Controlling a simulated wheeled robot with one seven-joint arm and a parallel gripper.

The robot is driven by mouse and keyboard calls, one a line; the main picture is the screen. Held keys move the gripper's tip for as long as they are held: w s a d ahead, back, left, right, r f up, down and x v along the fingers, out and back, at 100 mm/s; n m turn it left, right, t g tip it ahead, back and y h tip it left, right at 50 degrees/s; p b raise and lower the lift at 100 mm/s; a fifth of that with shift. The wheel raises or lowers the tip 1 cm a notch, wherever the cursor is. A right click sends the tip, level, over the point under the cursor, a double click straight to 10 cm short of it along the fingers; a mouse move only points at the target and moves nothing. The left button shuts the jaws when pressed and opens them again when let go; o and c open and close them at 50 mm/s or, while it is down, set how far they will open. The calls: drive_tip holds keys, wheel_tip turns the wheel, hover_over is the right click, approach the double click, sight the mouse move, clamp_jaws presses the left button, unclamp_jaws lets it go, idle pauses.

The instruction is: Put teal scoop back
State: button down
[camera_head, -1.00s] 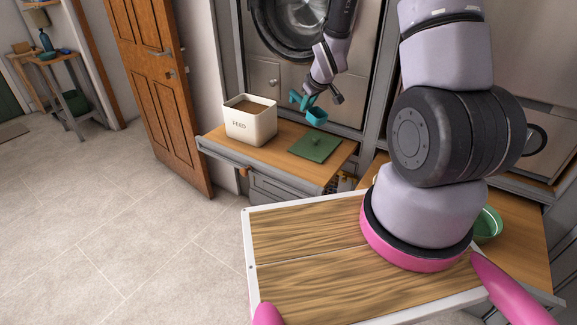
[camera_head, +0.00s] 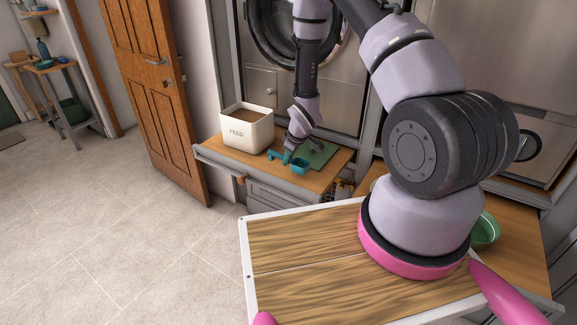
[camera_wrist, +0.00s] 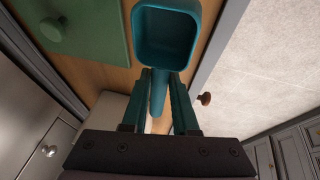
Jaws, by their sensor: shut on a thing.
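The teal scoop (camera_head: 299,166) is in my gripper (camera_head: 287,156), low over the wooden bench top (camera_head: 236,158). In the wrist view, my gripper (camera_wrist: 160,78) is shut on the handle of the scoop (camera_wrist: 166,38), and its square cup opens toward the camera, seemingly empty. I cannot tell whether the scoop touches the bench top. The white FEED bin (camera_head: 247,133) stands open to the left, with brown feed inside. Its green lid (camera_head: 322,153) lies flat on the bench behind the scoop, partly hidden by my gripper.
A wooden tray-like surface with a white rim (camera_head: 300,240) is in the foreground. A green bowl (camera_head: 485,230) sits on the wooden surface at right. A wooden door (camera_head: 160,100) stands left of the bench. The tiled floor (camera_head: 110,230) at left is clear.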

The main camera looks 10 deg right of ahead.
sight(290, 161)
drive_tip(key=shift+f, duration=1.7)
drive_tip(key=shift+f, duration=0.1)
drive_tip(key=c, duration=0.7)
unclamp_jaws()
drive_tip(key=v, duration=1.2)
drive_tip(key=shift+w+r, duration=0.1)
drive_tip(key=shift+r, duration=0.2)
